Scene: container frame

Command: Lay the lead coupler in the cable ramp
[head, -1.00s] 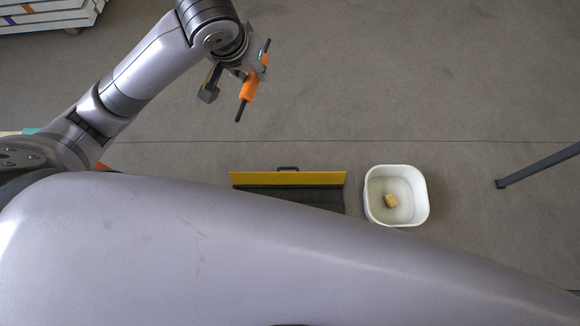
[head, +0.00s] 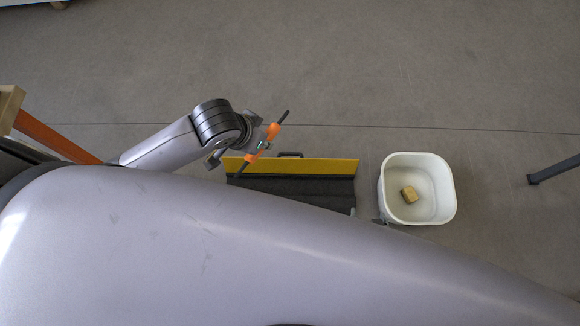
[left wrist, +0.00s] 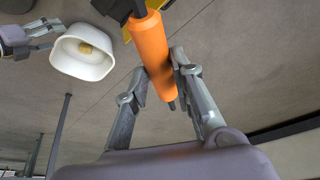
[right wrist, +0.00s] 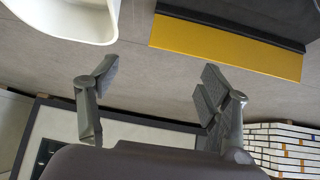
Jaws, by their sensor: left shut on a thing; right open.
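The lead coupler is a slim rod with orange sleeves and dark ends (head: 273,131). My left gripper (head: 262,146) is shut on it and holds it slanted by the ramp's upper left edge. In the left wrist view an orange sleeve (left wrist: 152,55) lies between the finger links. The cable ramp has a yellow strip (head: 310,166) and a dark body (head: 300,185). My forearm hides its lower part, and I cannot tell the coupler's height above it. The right wrist view shows its yellow strip (right wrist: 225,48). My right gripper (right wrist: 155,80) is open and empty.
A white bin (head: 447,190) with a tan block (head: 409,194) stands right of the ramp. A dark bar (head: 553,169) is farther right. An orange bar (head: 55,135) is at the left. The floor above the ramp is clear.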

